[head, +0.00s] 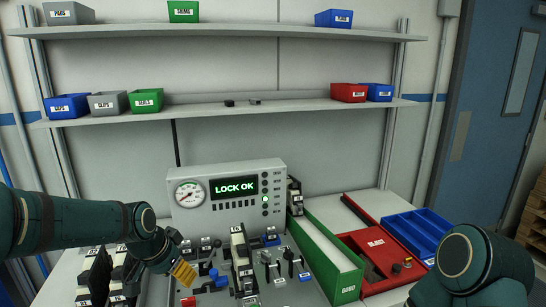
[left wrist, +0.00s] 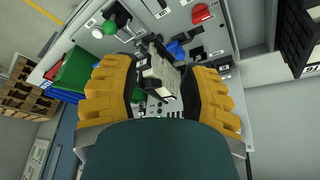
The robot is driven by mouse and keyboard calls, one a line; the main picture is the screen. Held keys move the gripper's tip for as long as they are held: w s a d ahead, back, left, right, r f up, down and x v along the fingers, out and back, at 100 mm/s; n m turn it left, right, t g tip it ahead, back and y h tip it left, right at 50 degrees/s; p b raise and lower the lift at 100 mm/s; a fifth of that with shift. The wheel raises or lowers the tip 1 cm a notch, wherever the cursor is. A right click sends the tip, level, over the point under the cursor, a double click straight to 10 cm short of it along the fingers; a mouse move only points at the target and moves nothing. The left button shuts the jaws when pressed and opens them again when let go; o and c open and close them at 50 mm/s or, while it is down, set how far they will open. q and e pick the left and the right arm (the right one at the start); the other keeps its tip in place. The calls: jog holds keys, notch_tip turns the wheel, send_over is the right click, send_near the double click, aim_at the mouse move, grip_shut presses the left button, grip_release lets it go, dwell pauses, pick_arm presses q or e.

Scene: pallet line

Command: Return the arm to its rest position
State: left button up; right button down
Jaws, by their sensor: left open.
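My left arm comes in from the left in the head view, with its teal forearm held over the left side of the workbench. My left gripper (head: 183,273) has yellow fingers and hangs above the row of small fixtures at the front of the bench. In the left wrist view my left gripper (left wrist: 160,68) is open, its two fingers well apart. A white and black block (left wrist: 163,80) shows beyond the gap between them, and I see nothing gripped. My right arm shows at the lower right of the head view, but its gripper is out of view.
A grey console (head: 230,172) with a gauge reads "LOCK OK". A white and black block (head: 241,250) stands beside the levers. A long green bin (head: 318,243), a red tray (head: 352,246) and a blue tray (head: 405,240) lie to the right. Shelves (head: 240,110) with bins stand behind.

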pick_arm(q)
notch_tip(320, 180, down, 15)
jog(key=s+d+n+g, duration=0.1)
jog(key=d+n, duration=0.1)
jog(key=s+d+f+n+g+h, duration=0.1)
jog(key=s+d+f+n, duration=0.25)
jog(key=s+f, duration=0.7)
jog(key=s+d+f+n+g+h, duration=0.1)
jog(key=s+d+f+n+g, duration=0.2)
jog(key=s+f, duration=0.8)
jog(key=w+d+f+m+t+b, duration=0.1)
jog(key=w+d+f+t+b, duration=0.1)
jog(key=b, duration=0.8)
notch_tip(320, 180, down, 2)
jog(key=w+d, duration=0.1)
jog(key=w, duration=0.1)
jog(key=shift+w+d+t, duration=0.2)
jog(key=shift+w+t, duration=0.15)
jog(key=shift+t, duration=0.05)
pick_arm(e)
notch_tip(320, 180, down, 10)
jog(key=shift+a+f+g, duration=0.15)
jog(key=shift+g, duration=0.15)
pick_arm(q)
jog(key=shift+m, duration=0.25)
pick_arm(e)
jog(key=shift+s, duration=0.1)
